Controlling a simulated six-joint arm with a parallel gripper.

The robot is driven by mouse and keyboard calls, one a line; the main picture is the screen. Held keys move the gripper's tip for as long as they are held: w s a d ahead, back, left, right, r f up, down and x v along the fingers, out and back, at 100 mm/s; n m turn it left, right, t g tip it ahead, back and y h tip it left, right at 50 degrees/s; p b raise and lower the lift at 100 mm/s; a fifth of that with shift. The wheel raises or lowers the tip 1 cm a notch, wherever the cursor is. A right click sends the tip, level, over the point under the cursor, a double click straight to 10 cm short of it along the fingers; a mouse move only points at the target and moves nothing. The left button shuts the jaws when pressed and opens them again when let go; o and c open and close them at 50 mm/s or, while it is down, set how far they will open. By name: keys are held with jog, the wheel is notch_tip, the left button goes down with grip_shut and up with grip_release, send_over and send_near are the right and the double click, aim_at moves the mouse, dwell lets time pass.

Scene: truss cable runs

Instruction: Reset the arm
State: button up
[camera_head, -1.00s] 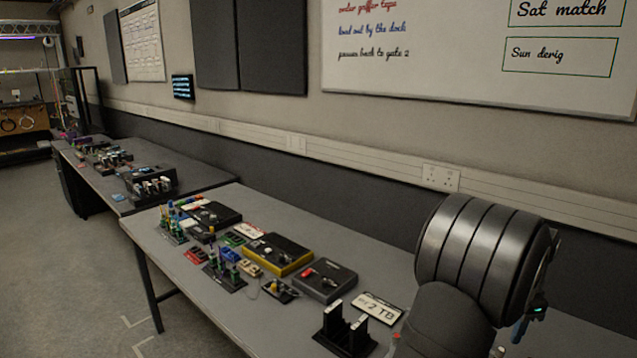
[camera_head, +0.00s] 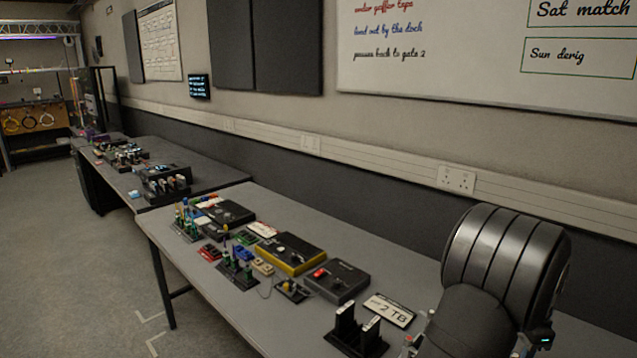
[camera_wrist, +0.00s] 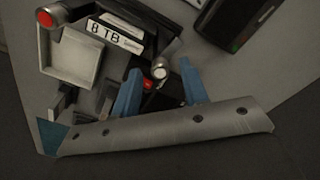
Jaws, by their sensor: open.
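My gripper (camera_wrist: 160,90) shows in the wrist view, with two blue fingers standing apart and nothing held between them. It is above a cluster of grey and black parts with a label (camera_wrist: 115,32) that reads "8 TB". A small red part (camera_wrist: 148,84) and a round white-ended part (camera_wrist: 160,71) show near the fingertips; I cannot tell whether the fingers touch them. In the head view my dark, ribbed arm is at the lower right, and the fingers cannot be made out there.
The near grey table (camera_head: 225,308) carries a black two-pronged stand (camera_head: 357,332), a "2 TB" sign (camera_head: 390,310), a dark box (camera_head: 338,281) and a yellow-edged box (camera_head: 291,254). A second table (camera_head: 205,174) stands behind. The floor at left is clear.

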notch_tip(320, 180, up, 17)
notch_tip(320, 180, down, 18)
jog(key=shift+r, duration=0.1)
jog(key=n, duration=0.3)
jog(key=shift+r+n, duration=0.1)
jog(key=shift+n, duration=0.3)
jog(key=n, duration=0.4)
jog(key=shift+n, duration=0.3)
jog(key=n, duration=0.4)
jog(key=shift+n, duration=2.4)
